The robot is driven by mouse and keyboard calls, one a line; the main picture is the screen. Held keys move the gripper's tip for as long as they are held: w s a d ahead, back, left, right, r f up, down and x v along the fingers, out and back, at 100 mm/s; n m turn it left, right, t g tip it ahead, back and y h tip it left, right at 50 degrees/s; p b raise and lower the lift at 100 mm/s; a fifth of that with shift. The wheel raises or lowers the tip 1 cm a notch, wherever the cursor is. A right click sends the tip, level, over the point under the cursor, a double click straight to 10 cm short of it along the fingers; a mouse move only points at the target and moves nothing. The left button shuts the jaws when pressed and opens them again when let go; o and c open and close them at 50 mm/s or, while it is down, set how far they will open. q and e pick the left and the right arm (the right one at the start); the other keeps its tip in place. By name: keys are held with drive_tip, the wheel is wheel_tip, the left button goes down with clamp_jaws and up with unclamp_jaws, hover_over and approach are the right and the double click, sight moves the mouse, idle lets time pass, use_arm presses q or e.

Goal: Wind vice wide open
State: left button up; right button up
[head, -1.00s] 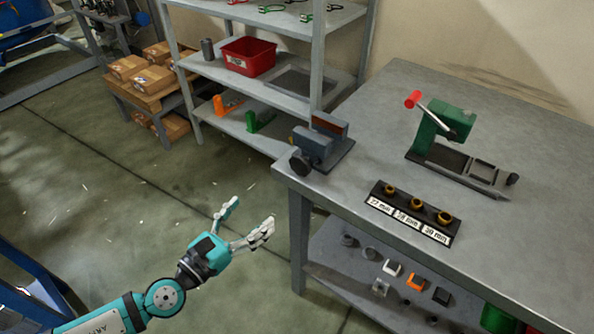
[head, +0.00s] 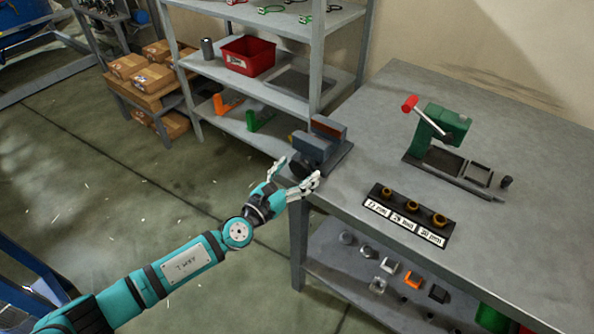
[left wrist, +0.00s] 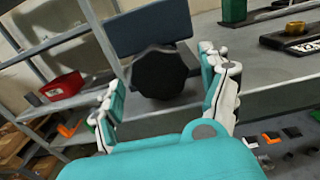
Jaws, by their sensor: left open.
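The vice (head: 316,147) is a blue-grey block with a brown-topped jaw, at the left corner of the grey workbench. Its dark round hand wheel (left wrist: 160,74) faces my left wrist camera, with the blue-grey vice body (left wrist: 150,27) behind it. My left gripper (head: 298,171) is open at the bench's corner, in front of the wheel. In the left wrist view the fingers (left wrist: 165,88) stand on either side of the wheel, with gaps on both sides. In the head view the gripper partly hides the wheel. My right gripper is not in view.
A green press with a red-knobbed lever (head: 440,125) and a black rack of brass rings (head: 410,212) stand on the workbench (head: 500,230). A metal shelf with a red bin (head: 248,56) is behind. Small blocks lie on the bench's lower shelf (head: 345,285).

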use_arm(q)
drive_tip(key=shift+w+d, duration=0.15)
drive_tip(key=shift+w, duration=0.05)
drive_tip(key=c, duration=1.2)
drive_tip(key=shift+o, duration=0.2)
drive_tip(key=shift+n, duration=0.4)
drive_tip(key=shift+s+n+b, duration=0.1)
drive_tip(key=shift+n+b, duration=0.45)
drive_tip(key=shift+n, duration=2.45)
